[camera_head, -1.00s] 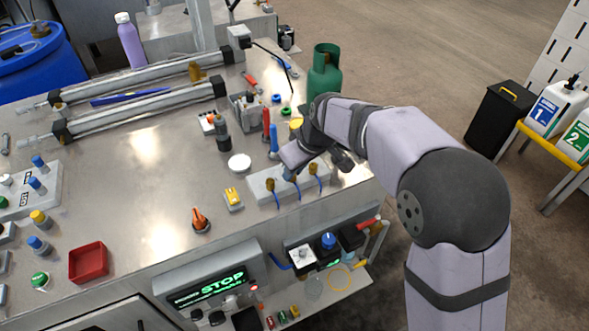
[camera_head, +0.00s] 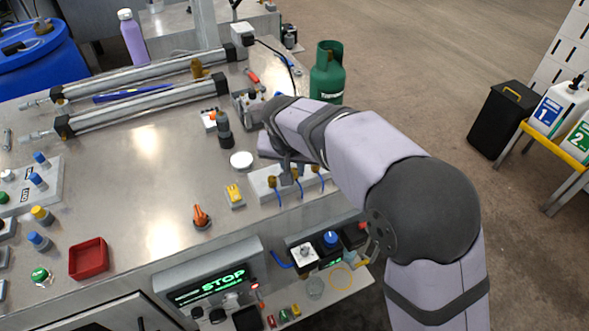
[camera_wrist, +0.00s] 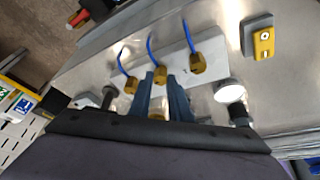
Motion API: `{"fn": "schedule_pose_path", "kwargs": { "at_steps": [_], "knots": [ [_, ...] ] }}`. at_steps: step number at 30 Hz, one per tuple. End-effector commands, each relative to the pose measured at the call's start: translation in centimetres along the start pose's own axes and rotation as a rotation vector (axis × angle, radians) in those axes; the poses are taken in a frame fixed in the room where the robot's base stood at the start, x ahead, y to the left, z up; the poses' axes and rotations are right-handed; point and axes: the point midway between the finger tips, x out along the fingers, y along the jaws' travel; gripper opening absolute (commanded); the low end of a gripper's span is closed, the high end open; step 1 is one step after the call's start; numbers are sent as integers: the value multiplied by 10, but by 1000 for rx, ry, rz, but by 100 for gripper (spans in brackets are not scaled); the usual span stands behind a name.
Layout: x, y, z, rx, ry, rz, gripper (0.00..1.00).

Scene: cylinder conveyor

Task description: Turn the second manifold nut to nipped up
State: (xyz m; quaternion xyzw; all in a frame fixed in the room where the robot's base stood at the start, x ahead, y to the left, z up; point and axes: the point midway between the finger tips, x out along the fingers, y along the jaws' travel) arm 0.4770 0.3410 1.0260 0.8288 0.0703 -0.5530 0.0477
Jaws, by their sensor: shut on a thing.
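The manifold is a white block (camera_head: 262,187) with brass nuts and blue hoses, near the right front edge of the bench in the head view. In the wrist view the block (camera_wrist: 180,58) holds a row of three brass nuts. The second manifold nut (camera_wrist: 160,75) is the middle one. My gripper (camera_wrist: 161,78) is shut on it, one finger on each side. The outer nuts (camera_wrist: 197,65) and (camera_wrist: 131,85) are clear of the fingers. In the head view my gripper (camera_head: 292,175) is at the manifold, and my arm partly hides it and the middle nut.
A green gas cylinder (camera_head: 327,72) stands behind my arm.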

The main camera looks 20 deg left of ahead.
Motion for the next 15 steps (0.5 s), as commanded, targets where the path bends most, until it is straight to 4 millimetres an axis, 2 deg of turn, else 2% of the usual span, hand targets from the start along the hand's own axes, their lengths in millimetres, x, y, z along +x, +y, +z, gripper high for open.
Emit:
{"fn": "schedule_pose_path", "kwargs": {
  "at_steps": [15],
  "knots": [
    [0,-1,0,101,-2,41,0]
  ]
}}
